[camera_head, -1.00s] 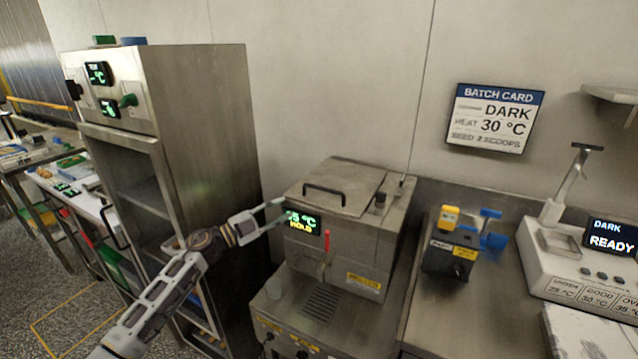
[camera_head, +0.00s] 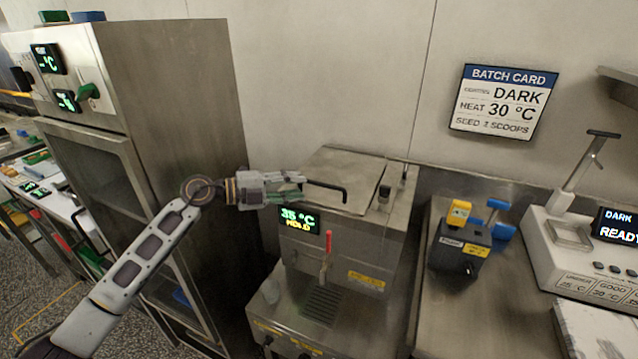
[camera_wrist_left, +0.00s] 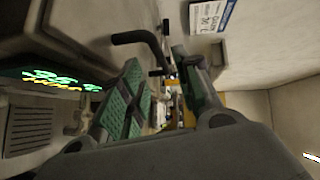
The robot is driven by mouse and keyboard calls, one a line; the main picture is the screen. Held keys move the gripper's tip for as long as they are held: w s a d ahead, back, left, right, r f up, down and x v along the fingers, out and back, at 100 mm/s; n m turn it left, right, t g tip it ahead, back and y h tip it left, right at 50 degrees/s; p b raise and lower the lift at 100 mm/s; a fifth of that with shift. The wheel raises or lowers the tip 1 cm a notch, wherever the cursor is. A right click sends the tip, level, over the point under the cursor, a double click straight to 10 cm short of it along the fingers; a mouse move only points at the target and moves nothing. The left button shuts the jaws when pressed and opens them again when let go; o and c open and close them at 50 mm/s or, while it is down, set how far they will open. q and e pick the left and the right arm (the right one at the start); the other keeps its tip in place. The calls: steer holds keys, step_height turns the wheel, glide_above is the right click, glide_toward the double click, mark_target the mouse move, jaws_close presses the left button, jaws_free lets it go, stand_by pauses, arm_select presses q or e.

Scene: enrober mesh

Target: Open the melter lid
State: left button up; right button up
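The melter (camera_head: 355,240) is a steel box against the wall, with a closed flat lid (camera_head: 350,162) on top. A black bar handle (camera_head: 328,186) stands on the lid near its front edge; it also shows in the left wrist view (camera_wrist_left: 136,37). My left gripper (camera_head: 297,190) is level with the lid front, at the handle's left end. In the left wrist view its green-padded fingers (camera_wrist_left: 160,60) are spread, with the handle just beyond and partly between the tips. I cannot tell whether they touch it. My right gripper is out of view.
A green display (camera_head: 300,220) and red-handled tap (camera_head: 327,250) are on the melter front. A tall steel cabinet (camera_head: 180,110) stands close on the left, behind my arm. A black box with yellow and blue parts (camera_head: 455,248) stands on the right counter, beside a white scale.

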mark_target(317, 184)
arm_select(q)
steer(key=shift+w+d, duration=0.1)
steer(key=shift+d, duration=0.1)
steer(key=shift+x, duration=3.55)
jaws_close()
steer(key=shift+p, duration=0.4)
